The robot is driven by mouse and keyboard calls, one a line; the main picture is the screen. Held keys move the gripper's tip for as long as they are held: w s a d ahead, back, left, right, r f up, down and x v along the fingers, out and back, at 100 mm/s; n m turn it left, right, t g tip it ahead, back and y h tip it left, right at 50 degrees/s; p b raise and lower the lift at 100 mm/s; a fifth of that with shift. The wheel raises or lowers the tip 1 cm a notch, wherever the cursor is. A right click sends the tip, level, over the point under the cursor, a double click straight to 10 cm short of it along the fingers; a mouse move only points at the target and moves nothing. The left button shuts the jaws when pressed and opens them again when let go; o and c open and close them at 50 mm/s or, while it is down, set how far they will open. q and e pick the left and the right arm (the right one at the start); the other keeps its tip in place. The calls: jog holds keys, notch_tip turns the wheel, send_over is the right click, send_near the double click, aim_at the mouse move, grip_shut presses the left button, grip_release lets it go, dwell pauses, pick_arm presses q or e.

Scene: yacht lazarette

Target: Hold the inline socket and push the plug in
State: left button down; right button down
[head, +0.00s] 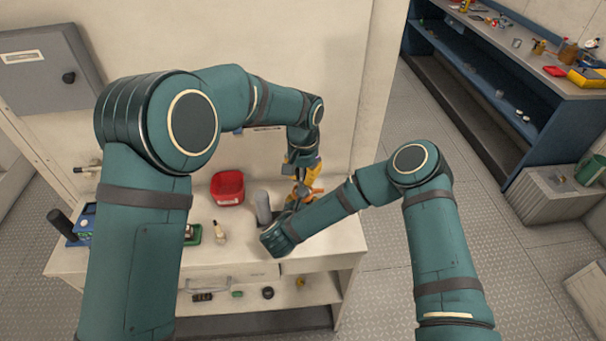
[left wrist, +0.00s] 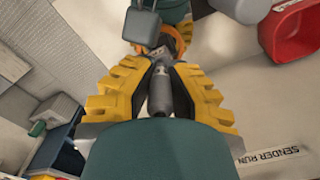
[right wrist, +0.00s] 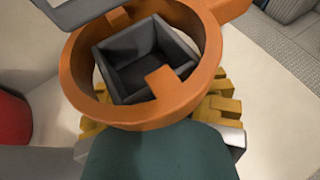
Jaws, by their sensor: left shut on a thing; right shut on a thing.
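My left gripper (head: 303,162) is over the right part of the bench. In the left wrist view its yellow fingers are shut on a dark grey cylindrical body, seemingly the plug (left wrist: 160,88). My right gripper (right wrist: 158,113) is shut on the orange-collared part, seemingly the inline socket (right wrist: 80,65). A hollow square grey piece shows inside its collar, and a grey flap is at the upper left. The orange ring also shows beyond my left fingers (left wrist: 178,45). My right forearm hides most of the right gripper in the head view. Whether plug and socket touch cannot be told.
A red bin (head: 228,188) stands on the white bench (head: 335,240), left of my grippers. A grey cylinder (head: 263,207) and a small pale item (head: 220,232) stand nearby. A grey wall box (head: 45,70) is at the left. A cluttered workbench (head: 510,50) is far right.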

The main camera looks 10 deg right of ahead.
pick_arm(q)
jog(key=shift+f, duration=0.2)
dwell(0.4)
jog(key=shift+f, duration=0.25)
jog(key=shift+f, duration=1.75)
dwell(1.1)
jog(key=c, duration=1)
grip_release()
pick_arm(e)
jog(key=shift+r, duration=0.1)
pick_arm(q)
notch_tip(320, 180, up, 12)
pick_arm(e)
jog(key=shift+c, duration=2.2)
grip_release()
